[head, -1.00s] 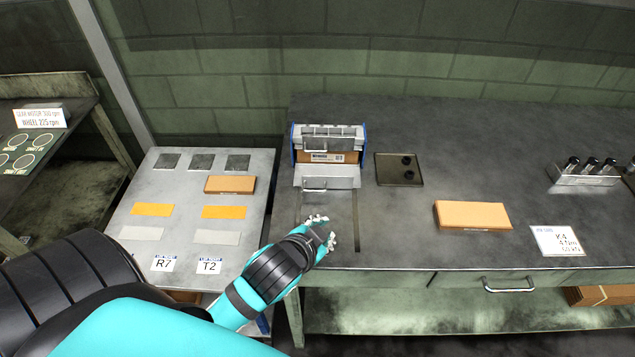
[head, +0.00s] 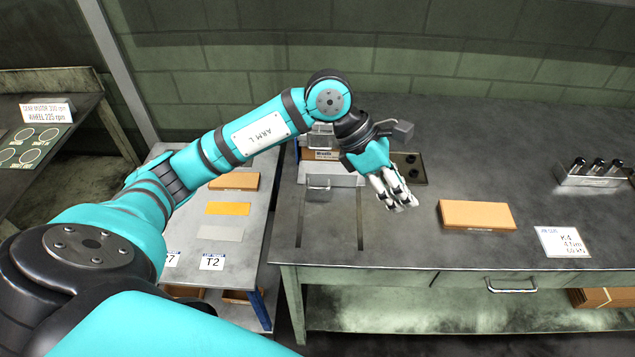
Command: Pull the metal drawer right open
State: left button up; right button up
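A grey metal drawer front (head: 480,283) with a bar handle (head: 512,288) is set under the front edge of the bench at the right. It looks closed. A small grey metal panel (head: 335,178) with its own handle (head: 319,184) sits on the bench top, below a box-like unit largely hidden by my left arm. My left gripper (head: 399,202) hangs above the bench, right of this panel and left of the orange-brown box. It touches neither handle and holds nothing visible. Its fingers point down, and their spacing is unclear. My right gripper is out of view.
A dark tray (head: 418,178) is partly behind my gripper. The lower bench shelf (head: 430,310) holds cardboard at its right.

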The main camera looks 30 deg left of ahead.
pick_arm(q)
jog(key=w+a+y, duration=0.2)
jog(key=a+y, duration=0.2)
jog(key=a, duration=0.4)
jog(key=n+y, duration=0.1)
jog(key=y, duration=0.4)
send_near(317, 189)
jog(key=f+p, duration=0.1)
jog(key=f, duration=0.1)
jog(key=w+f+p, duration=0.1)
jog(key=f, duration=0.2)
jog(key=a+f+p, duration=0.1)
jog(key=f, duration=0.1)
jog(key=shift+w+f, duration=0.3)
jog(key=shift+f, duration=0.05)
grip_shut()
